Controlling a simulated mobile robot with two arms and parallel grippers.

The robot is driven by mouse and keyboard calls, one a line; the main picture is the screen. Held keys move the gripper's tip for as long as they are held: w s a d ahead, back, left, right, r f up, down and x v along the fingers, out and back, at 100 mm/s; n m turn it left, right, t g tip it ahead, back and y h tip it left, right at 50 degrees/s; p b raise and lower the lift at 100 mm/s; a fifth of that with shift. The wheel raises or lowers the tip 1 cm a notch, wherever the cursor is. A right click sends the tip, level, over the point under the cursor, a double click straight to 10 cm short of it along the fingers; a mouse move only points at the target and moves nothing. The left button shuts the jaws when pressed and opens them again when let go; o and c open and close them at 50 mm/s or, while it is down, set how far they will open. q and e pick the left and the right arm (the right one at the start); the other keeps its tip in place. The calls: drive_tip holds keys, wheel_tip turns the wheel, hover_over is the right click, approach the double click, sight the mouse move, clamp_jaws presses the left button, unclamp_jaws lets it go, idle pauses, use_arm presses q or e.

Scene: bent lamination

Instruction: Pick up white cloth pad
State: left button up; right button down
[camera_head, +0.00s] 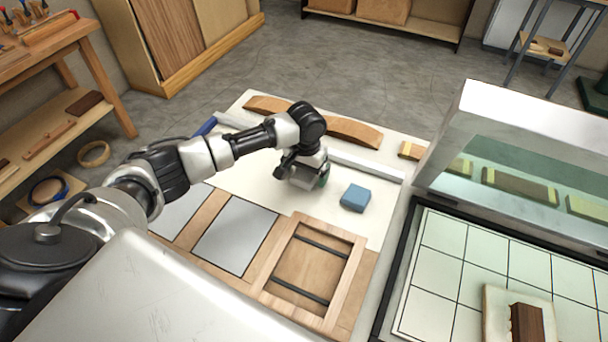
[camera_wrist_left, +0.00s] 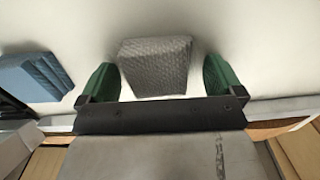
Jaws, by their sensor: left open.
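The white cloth pad (camera_wrist_left: 155,66) looks like a grey-white block with a quilted texture in the left wrist view. It lies on the white surface, just ahead of and between the two green fingertips. My left gripper (camera_wrist_left: 161,82) is open, with a finger on each side of the pad and a visible gap on the right. In the head view my left gripper (camera_head: 312,180) points down over the white board, and its body hides the pad. My right gripper is not in view.
A blue block (camera_head: 355,198) lies right of the gripper; it also shows in the left wrist view (camera_wrist_left: 34,77). Curved wooden pieces (camera_head: 354,132) and a pale bar (camera_head: 366,167) lie behind. A wooden frame (camera_head: 344,272) is in front. A glass-fronted case (camera_head: 520,165) stands right.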

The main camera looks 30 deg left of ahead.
use_arm(q)
drive_tip(key=c, duration=1)
drive_tip(key=shift+r, duration=0.1)
drive_tip(key=shift+r, duration=0.65)
drive_tip(key=r, duration=0.1)
drive_tip(key=r+b, duration=0.1)
drive_tip(key=r, duration=0.1)
drive_tip(key=shift+w+d, duration=0.15)
drive_tip(key=shift+d, duration=0.05)
drive_tip(key=w+d+r+b, duration=0.2)
drive_tip(key=w+d+r, duration=0.4)
drive_tip(key=d, duration=0.3)
drive_tip(key=shift+w+d+r, duration=0.15)
drive_tip(key=shift+r, duration=0.1)
